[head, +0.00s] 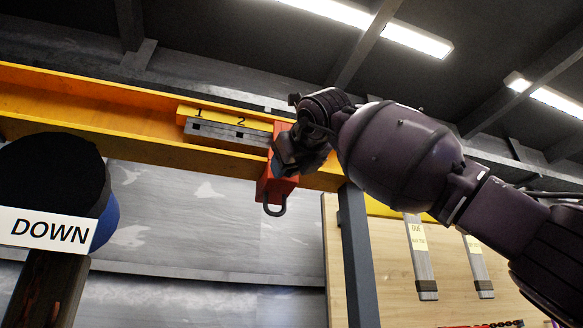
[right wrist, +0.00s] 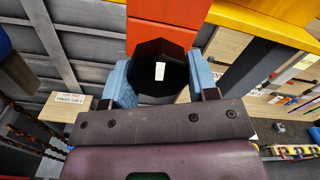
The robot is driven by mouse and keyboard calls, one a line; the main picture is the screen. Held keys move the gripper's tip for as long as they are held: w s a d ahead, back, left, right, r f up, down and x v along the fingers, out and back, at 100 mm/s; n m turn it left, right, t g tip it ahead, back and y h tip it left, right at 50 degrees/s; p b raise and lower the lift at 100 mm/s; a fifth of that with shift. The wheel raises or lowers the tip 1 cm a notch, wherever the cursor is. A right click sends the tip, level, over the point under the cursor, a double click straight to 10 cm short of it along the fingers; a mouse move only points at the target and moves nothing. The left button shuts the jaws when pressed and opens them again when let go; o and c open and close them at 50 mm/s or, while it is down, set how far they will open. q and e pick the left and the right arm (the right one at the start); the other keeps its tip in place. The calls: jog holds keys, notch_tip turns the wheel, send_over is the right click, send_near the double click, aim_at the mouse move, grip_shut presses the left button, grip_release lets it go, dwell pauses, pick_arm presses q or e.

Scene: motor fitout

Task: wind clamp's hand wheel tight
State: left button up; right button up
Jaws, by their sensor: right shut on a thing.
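The orange-red clamp (head: 268,188) sits on the yellow beam at the right end of the plate marked 1 and 2, with a dark shackle (head: 275,207) hanging below it. It also shows at the top of the right wrist view (right wrist: 165,35). The hand wheel (right wrist: 150,52) is a black faceted knob with a white mark, in front of the clamp body. My right gripper (head: 296,150) is at the clamp, its blue finger pads shut on either side of the wheel in the right wrist view. In the head view my gripper hides the wheel. My left gripper is out of view.
The yellow beam (head: 70,103) runs across the head view, with a grey post (head: 358,255) below it. A dark round thing with a DOWN label (head: 48,232) fills the left side. A wooden board with hanging tagged strips (head: 420,265) stands at right.

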jog(key=shift+f+m, duration=0.15)
jog(key=shift+m, duration=0.45)
jog(key=shift+a, duration=0.1)
jog(key=o, duration=0.9)
